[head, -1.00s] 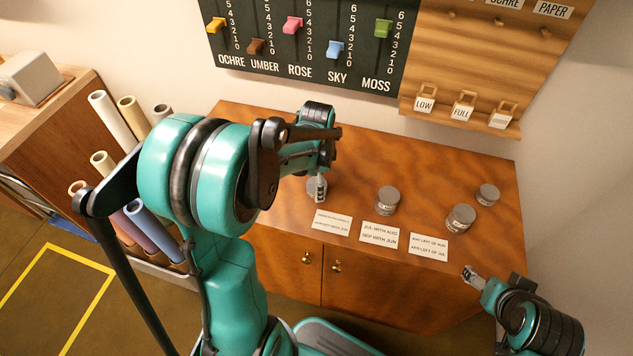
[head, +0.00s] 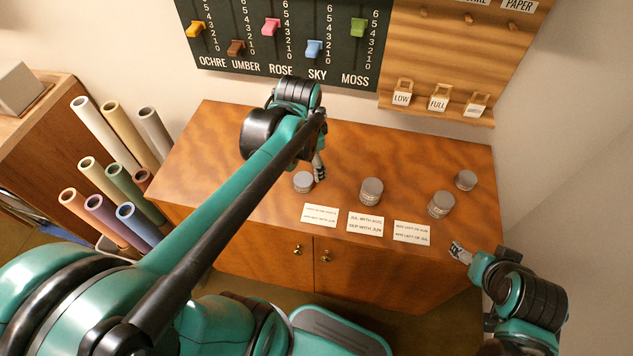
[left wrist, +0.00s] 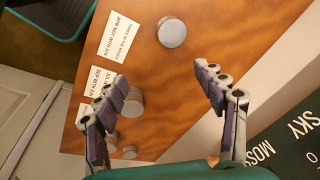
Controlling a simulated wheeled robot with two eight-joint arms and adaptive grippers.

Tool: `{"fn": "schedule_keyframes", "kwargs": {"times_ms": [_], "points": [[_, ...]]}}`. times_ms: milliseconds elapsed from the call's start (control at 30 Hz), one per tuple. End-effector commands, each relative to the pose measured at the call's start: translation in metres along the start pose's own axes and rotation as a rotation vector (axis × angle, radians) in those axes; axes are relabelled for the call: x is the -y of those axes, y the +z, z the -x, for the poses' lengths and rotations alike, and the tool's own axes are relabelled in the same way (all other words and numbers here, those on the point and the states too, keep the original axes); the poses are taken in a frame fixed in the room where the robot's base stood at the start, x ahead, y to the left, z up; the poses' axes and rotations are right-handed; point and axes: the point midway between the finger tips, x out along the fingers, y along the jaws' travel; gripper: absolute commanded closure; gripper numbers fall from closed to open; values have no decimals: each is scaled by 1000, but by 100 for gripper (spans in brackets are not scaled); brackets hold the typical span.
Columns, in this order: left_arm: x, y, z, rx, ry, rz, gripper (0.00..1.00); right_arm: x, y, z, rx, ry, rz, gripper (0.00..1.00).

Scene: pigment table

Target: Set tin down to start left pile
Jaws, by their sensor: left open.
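A grey tin (head: 303,181) stands alone at the left of the wooden table top, behind the left card. It also shows in the left wrist view (left wrist: 171,32). My left gripper (head: 319,172) is just right of and behind this tin; in the left wrist view its fingers (left wrist: 163,76) are spread with nothing between them. A taller grey tin or stack (head: 371,191) stands in the middle, another (head: 441,204) to the right, and a small tin (head: 466,180) at the far right. My right gripper (head: 460,252) is near the table's right front edge; its fingers are too small to judge.
Three white cards (head: 365,223) lie along the front of the wooden table (head: 240,165). A dark slider board (head: 290,40) and a wooden board with tags (head: 440,60) hang behind. Colored rolls (head: 125,185) stand at the left. The table's left part is clear.

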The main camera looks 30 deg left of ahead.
Motion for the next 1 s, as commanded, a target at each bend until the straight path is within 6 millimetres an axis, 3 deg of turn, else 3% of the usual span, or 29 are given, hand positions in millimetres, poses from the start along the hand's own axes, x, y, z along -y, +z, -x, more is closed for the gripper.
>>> {"fn": "schedule_keyframes", "kwargs": {"times_ms": [33,200,400,1000], "points": [[-18,4,8,-46,-28,69,30,0,0,0,0,0,0,30],[-58,14,21,-216,-87,327,30,0,0,0,0,0,0,30],[-86,22,23,-364,-86,531,30,0,0,0,0,0,0,30],[-92,23,22,-407,-79,592,30,0,0,0,0,0,0,30]]}}
